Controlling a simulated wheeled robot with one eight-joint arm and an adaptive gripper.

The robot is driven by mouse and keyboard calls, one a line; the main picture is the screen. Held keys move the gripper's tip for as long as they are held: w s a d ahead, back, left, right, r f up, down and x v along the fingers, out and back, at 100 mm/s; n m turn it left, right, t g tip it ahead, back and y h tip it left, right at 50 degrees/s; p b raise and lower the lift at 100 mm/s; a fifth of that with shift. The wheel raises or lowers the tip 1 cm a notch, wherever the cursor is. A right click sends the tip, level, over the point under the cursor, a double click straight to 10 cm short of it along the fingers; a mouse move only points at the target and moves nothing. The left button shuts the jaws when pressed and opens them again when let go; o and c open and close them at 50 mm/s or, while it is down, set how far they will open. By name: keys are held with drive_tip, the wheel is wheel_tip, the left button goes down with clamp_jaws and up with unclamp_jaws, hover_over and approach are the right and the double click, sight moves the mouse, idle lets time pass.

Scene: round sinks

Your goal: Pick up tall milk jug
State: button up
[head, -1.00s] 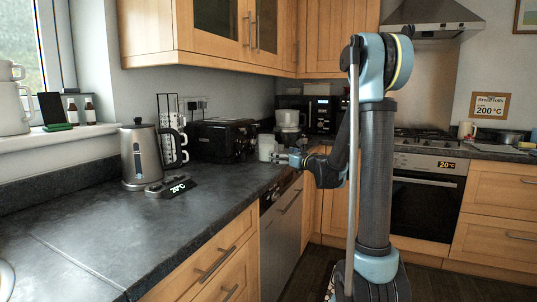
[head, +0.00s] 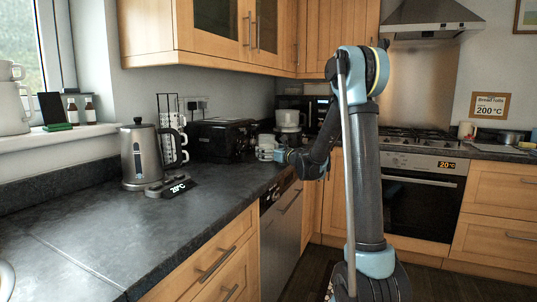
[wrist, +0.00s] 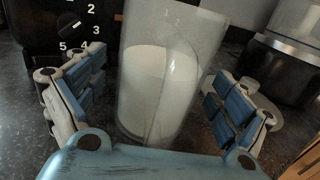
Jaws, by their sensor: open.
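The tall milk jug (wrist: 160,85) is a clear, upright vessel with white milk in its lower part. It fills the middle of the wrist view. My gripper (wrist: 155,98) is open, with one blue-padded finger on each side of the jug and visible gaps between pads and wall. In the head view the jug (head: 266,140) shows as a small pale shape on the counter beside the black toaster. My gripper (head: 268,153) is low at the jug there and partly covers it. The jug's base is partly hidden by my gripper in the wrist view.
The black toaster (head: 222,140) stands left of the jug; its numbered dial (wrist: 70,27) is close in the wrist view. A white-topped appliance (head: 288,120) stands behind right. The kettle (head: 141,157) and scale (head: 170,187) are farther left. The front counter is clear.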

drive_tip(key=c, duration=1.6)
drive_tip(key=shift+o, duration=0.2)
drive_tip(key=shift+r, duration=0.2)
wheel_tip(320, 180, up, 10)
drive_tip(key=shift+f, duration=0.25)
drive_tip(key=shift+r, duration=0.1)
